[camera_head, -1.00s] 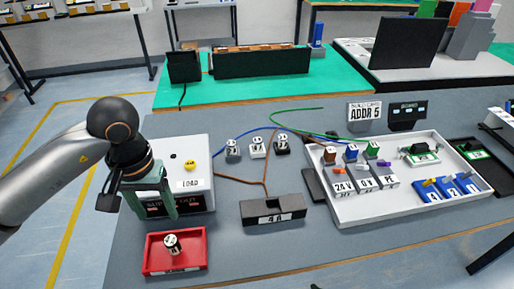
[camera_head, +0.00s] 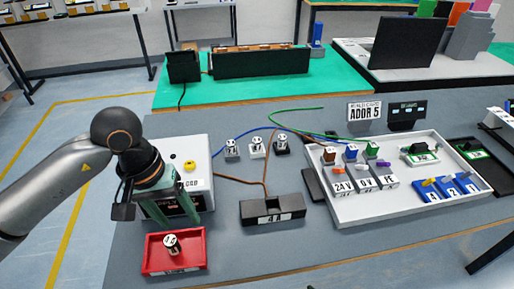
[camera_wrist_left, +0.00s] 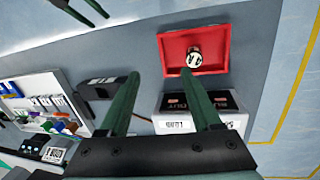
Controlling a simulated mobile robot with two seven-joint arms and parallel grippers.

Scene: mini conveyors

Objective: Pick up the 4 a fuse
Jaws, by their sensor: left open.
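Several small white-and-black cylindrical fuses are in view, their ratings too small to read. One fuse (camera_head: 171,243) stands in the red tray (camera_head: 149,268); it also shows in the left wrist view (camera_wrist_left: 194,58). Three others stand in a row behind: a left one (camera_head: 232,149), a middle one (camera_head: 257,149) and a right one (camera_head: 282,144). A black holder labelled 4 A (camera_head: 272,208) lies right of the tray. My left gripper (camera_head: 174,212) is open and empty, pointing down, above and just behind the tray fuse, in front of the LOAD box.
The white LOAD box (camera_head: 200,165) with a yellow button is close behind my left gripper. A white tray of terminals (camera_head: 400,208) fills the right side. Wires run behind the holder. Two dark prongs (camera_wrist_left: 82,10), perhaps my right gripper, show beyond the table edge.

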